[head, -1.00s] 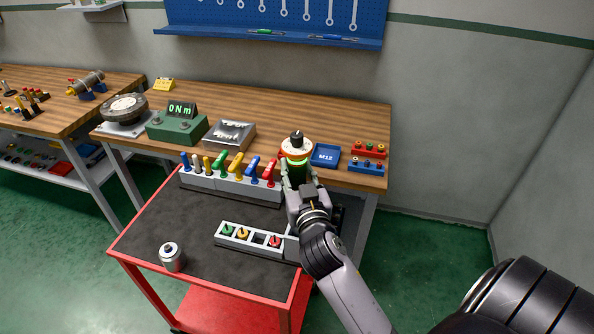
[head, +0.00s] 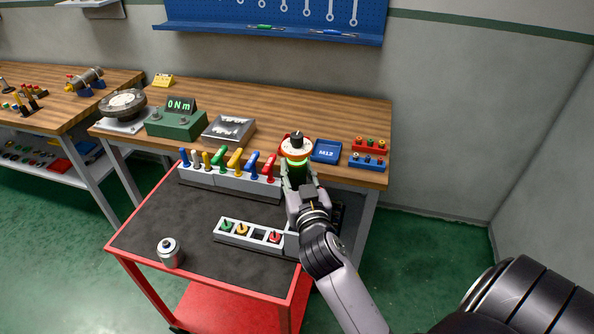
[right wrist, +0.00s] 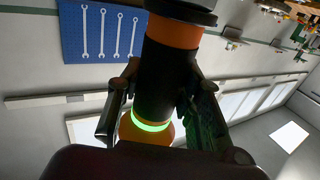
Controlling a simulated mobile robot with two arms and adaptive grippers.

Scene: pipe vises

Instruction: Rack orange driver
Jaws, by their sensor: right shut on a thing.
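The orange driver (head: 295,147) is upright in my right gripper (head: 299,176). In the head view its orange-and-white round top with a dark knob shows, with a green glow below. In the right wrist view the driver (right wrist: 168,70) is black in the middle with orange above and below and a lit green ring. The right gripper's fingers (right wrist: 158,105) are shut on its black body. It is held over the gap between cart and bench. A grey rack (head: 240,243) on the cart has green, yellow and red pieces and one dark empty square slot. My left gripper is out of view.
A grey holder (head: 228,183) with several coloured handles stands along the cart's back edge. A metal cylinder (head: 170,252) stands at the cart's front left. A blue M12 tray (head: 326,151) and red and blue socket holders (head: 368,160) sit on the bench. The cart's left middle is clear.

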